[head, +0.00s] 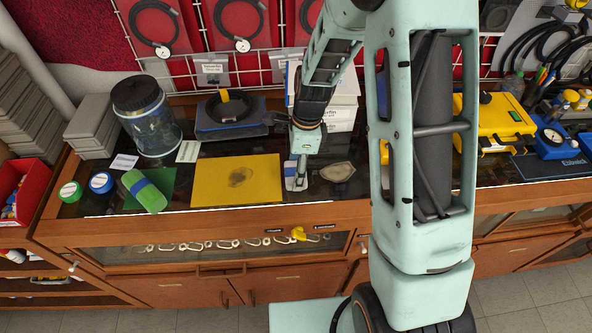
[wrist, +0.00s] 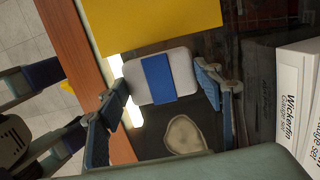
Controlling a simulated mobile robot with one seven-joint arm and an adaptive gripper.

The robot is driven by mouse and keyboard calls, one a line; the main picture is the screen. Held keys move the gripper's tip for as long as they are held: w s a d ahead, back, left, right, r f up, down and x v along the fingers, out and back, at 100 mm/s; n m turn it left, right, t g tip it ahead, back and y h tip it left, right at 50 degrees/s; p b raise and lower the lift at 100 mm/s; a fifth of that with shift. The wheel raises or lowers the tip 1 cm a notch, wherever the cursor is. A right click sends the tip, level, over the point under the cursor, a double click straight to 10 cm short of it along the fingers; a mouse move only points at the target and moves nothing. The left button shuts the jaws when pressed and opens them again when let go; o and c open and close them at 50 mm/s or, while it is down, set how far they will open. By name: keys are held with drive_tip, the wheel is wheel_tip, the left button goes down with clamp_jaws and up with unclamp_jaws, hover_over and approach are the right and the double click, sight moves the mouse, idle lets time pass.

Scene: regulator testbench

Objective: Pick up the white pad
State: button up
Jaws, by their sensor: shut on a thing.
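The white pad (wrist: 160,79) is a rounded white block with a blue band around its middle. In the wrist view it sits between the two fingers of my gripper (wrist: 166,92), with one blue-lined finger at each end. My gripper is shut on it. In the head view my gripper (head: 298,170) points down over the dark glass top of the counter, right of the yellow mat. The pad (head: 290,184) shows there partly behind the fingers. I cannot tell whether it still touches the glass.
A yellow mat (head: 237,181) lies left of the pad and a pale stone-like piece (head: 338,172) right of it. The wooden counter's front edge (head: 200,222) is close.

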sight(293, 173)
drive_tip(key=shift+r+p, duration=0.35)
drive_tip(key=shift+r, duration=0.15)
drive_tip(key=r+p, duration=0.2)
drive_tip(key=r, duration=0.1)
drive_tip(key=shift+s+a+r, duration=0.1)
drive_tip(key=shift+s, duration=0.1)
drive_tip(key=s+r+p, duration=0.1)
drive_tip(key=r, duration=0.1)
drive_tip(key=s+a+r+p, duration=0.1)
drive_tip(key=s+r+p, duration=0.1)
drive_tip(key=shift+s+r, duration=0.2)
drive_tip(key=shift+s, duration=0.1)
drive_tip(key=s+a+r, duration=0.2)
drive_tip(key=s+r, duration=0.2)
drive_tip(key=s, duration=0.5)
drive_tip(key=shift+s+a+r, duration=0.15)
drive_tip(key=shift+s+a, duration=0.05)
drive_tip(key=shift+s, duration=0.1)
